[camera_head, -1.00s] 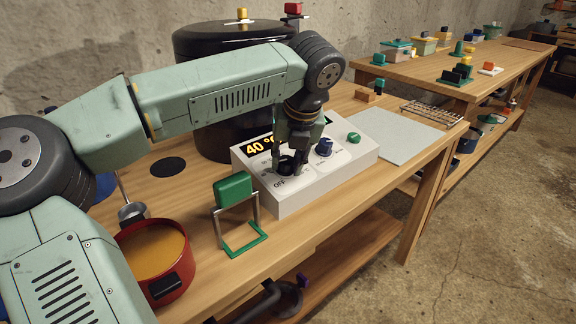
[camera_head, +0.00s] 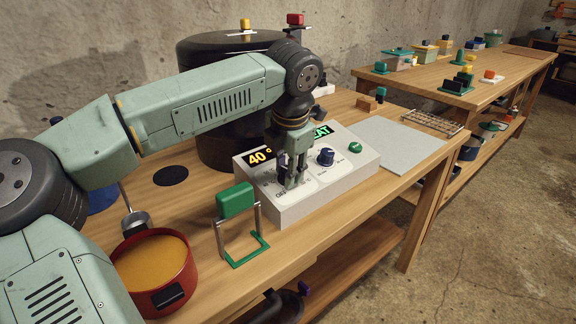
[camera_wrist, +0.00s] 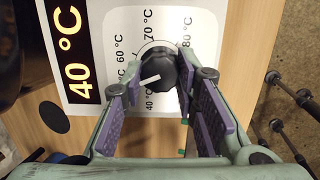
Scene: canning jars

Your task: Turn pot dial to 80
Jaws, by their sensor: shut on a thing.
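The pot's control box (camera_head: 325,193) is white and sits on the wooden bench in front of the large black pot (camera_head: 217,150). Its display (camera_head: 260,157) reads 40 °C, and it also shows in the wrist view (camera_wrist: 75,52). The temperature dial (camera_wrist: 163,66) is a dark round knob with a white pointer line, aimed left and slightly down, near the 40 °C side of its printed scale. The 80 °C mark is at the scale's upper right. My gripper (camera_head: 290,182) points down over the box, its purple-padded fingers shut on the dial.
A blue knob (camera_head: 326,157) and a green button (camera_head: 355,147) are on the same box, right of my gripper. A green-handled wire holder (camera_head: 236,200) and a red pot of orange liquid (camera_head: 190,270) stand to the left. A grey mat (camera_head: 392,142) lies to the right.

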